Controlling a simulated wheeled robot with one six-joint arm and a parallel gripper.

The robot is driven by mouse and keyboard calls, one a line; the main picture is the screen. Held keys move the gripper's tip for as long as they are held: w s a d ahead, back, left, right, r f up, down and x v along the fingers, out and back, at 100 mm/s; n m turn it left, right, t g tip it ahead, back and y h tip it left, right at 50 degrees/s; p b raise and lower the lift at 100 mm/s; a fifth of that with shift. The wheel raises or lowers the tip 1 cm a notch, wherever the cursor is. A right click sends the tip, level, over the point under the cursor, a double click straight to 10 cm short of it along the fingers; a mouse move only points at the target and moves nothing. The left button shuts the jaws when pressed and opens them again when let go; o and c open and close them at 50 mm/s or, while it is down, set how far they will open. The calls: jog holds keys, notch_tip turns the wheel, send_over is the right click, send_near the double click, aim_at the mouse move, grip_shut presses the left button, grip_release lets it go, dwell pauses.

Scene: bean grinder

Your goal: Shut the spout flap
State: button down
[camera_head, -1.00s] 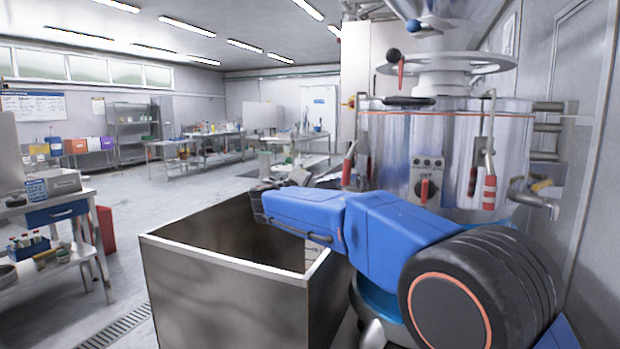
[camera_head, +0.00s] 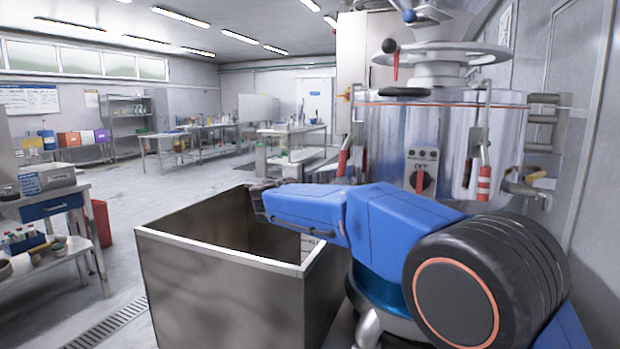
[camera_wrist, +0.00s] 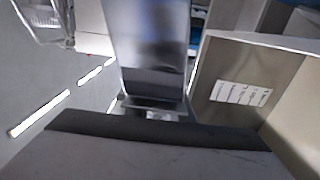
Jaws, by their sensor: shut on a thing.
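The grinder (camera_head: 395,135) is a clear-walled drum with a red rim, standing behind my blue arm. My gripper (camera_head: 258,200) is over the far rim of the open metal bin (camera_head: 215,275). In the wrist view, a shiny metal spout (camera_wrist: 150,45) comes straight towards my gripper (camera_wrist: 155,122), whose dark wide edge crosses the lower picture. A thin metal lip at the spout's end, seemingly the spout flap (camera_wrist: 152,102), meets that edge. My gripper is shut on it; the contact itself is mostly hidden. The flap is hidden in the head view, and its angle is unclear.
The bin's wall with a white label (camera_wrist: 240,93) stands close on the right in the wrist view. A red-handled lever (camera_head: 484,170) and a knob panel (camera_head: 422,168) are on the grinder. Open floor lies left of the bin, before a side table (camera_head: 50,207).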

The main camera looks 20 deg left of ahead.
jog(key=shift+f, duration=0.1)
jog(key=c, duration=1.6)
grip_release()
jog(key=shift+s, duration=0.1)
jog(key=s, duration=1.1)
jog(key=s+d, duration=0.1)
jog(key=s, duration=0.5)
jog(key=shift+s, duration=0.1)
